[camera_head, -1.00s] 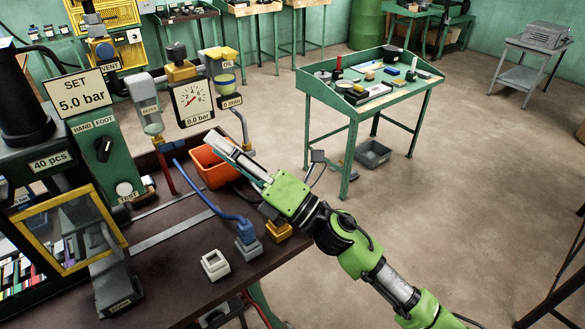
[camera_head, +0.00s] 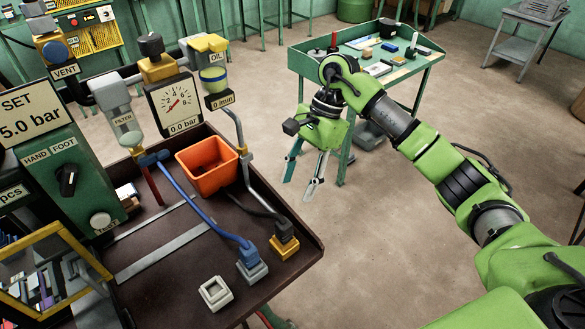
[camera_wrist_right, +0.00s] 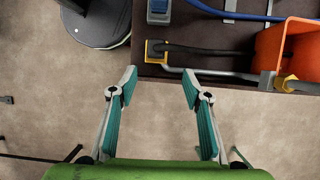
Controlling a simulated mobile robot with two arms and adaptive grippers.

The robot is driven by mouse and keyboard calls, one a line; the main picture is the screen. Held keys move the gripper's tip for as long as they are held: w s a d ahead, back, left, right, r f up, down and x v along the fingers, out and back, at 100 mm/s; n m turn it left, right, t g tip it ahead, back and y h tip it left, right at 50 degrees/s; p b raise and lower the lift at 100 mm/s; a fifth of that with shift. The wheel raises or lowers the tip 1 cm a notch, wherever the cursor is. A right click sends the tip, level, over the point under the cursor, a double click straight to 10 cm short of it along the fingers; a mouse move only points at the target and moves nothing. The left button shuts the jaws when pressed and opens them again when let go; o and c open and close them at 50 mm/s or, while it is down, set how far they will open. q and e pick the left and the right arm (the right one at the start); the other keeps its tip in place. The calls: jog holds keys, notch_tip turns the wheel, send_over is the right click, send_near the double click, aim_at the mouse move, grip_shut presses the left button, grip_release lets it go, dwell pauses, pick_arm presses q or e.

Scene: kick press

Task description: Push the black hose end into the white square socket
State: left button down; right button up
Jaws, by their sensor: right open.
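The white square socket (camera_head: 215,292) sits near the front of the dark bench top, with its opening facing up and nothing in it. To its right, the black hose (camera_head: 259,207) runs down to its black end (camera_head: 284,228), which stands in a yellow square socket (camera_head: 286,247). The hose (camera_wrist_right: 207,49) and yellow socket (camera_wrist_right: 155,50) also show in the right wrist view. My right gripper (camera_head: 297,188) points down, open and empty, beyond the bench's right edge. In the right wrist view, its fingertips (camera_wrist_right: 158,75) are apart, just short of the yellow socket. My left gripper is not in view.
A blue hose (camera_head: 195,205) ends in a grey socket (camera_head: 252,271) between the white and yellow ones. An orange bin (camera_head: 207,168) stands behind them, beside a metal pipe (camera_head: 244,150). A green table (camera_head: 425,62) stands at the back right.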

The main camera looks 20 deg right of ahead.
aim_at(286, 221)
jog(key=p+x, duration=0.1)
jog(key=x, duration=0.1)
jog(key=p+x, duration=0.1)
jog(key=x, duration=0.2)
jog(key=s+p+x, duration=0.1)
jog(key=x, duration=0.2)
jog(key=shift+a, duration=0.15)
jog(key=p+x, duration=0.1)
jog(key=x, duration=0.2)
jog(key=shift+s+a+f, duration=0.1)
jog(key=shift+a+f, duration=0.1)
jog(key=shift+f, duration=0.1)
jog(key=shift+a+f, duration=0.1)
jog(key=shift+f, duration=0.25)
jog(key=shift+a+f, duration=0.1)
jog(key=shift+f, duration=0.25)
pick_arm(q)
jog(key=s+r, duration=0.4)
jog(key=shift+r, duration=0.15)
pick_arm(e)
jog(key=c, duration=1.2)
